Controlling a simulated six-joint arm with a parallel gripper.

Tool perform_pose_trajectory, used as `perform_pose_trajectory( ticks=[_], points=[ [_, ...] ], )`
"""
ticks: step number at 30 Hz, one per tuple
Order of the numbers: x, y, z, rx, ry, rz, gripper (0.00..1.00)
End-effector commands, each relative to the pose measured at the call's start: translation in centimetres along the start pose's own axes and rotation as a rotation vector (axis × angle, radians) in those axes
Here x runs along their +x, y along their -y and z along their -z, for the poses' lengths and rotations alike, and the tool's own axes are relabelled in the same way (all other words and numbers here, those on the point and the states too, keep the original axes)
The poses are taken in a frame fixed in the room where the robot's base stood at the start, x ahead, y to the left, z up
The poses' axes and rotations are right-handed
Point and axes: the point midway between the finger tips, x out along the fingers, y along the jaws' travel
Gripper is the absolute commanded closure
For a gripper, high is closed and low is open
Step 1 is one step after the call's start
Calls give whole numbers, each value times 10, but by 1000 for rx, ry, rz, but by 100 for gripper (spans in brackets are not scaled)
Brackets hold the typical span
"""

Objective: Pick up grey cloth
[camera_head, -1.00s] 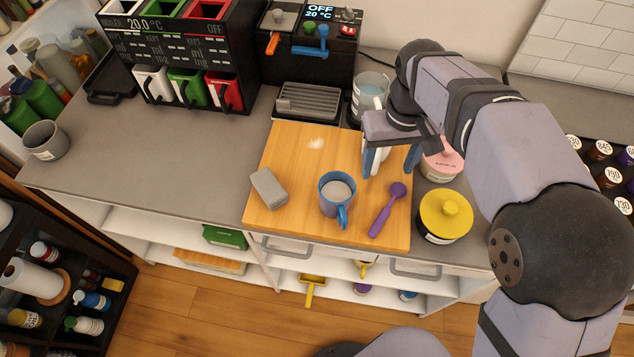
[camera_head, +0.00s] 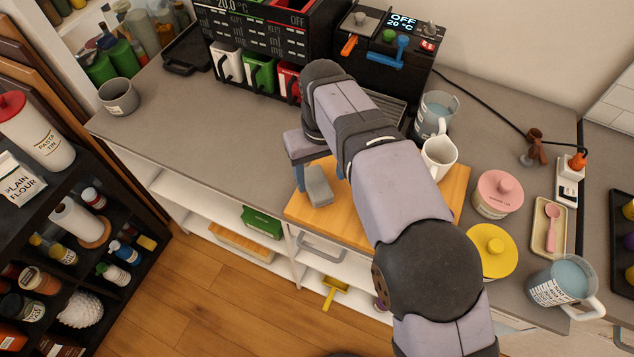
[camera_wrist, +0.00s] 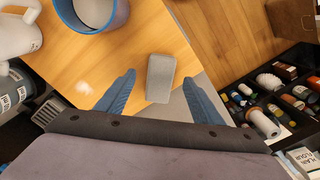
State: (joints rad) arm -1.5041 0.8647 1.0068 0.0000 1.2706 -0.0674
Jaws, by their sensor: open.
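The grey cloth (camera_head: 319,187) is a small folded block near the left edge of the wooden board (camera_head: 306,212). In the wrist view the cloth (camera_wrist: 160,78) lies ahead of and between my two blue fingers. My gripper (camera_wrist: 160,98) is open with nothing between its tips. In the head view my gripper (camera_head: 318,180) is above the board beside the cloth, and one finger overlaps part of the cloth's edge. I cannot tell how high the fingers are above the board.
A blue mug (camera_wrist: 92,14) and a white mug (camera_head: 438,157) stand on the board. A pink-lidded jar (camera_head: 497,192) and a yellow-lidded jar (camera_head: 493,250) stand to its right. The counter left of the board is clear up to a grey cup (camera_head: 119,97).

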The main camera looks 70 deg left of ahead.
Motion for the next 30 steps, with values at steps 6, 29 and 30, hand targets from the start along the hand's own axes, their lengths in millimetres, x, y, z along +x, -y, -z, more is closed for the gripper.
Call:
perform_pose_trajectory(
  ticks=[6,29,30],
  points=[
    [5,0,0,1,0,0,39],
    [56,2,4,1,0,0,39],
    [56,2,4,1,0,0,46]
  ],
)
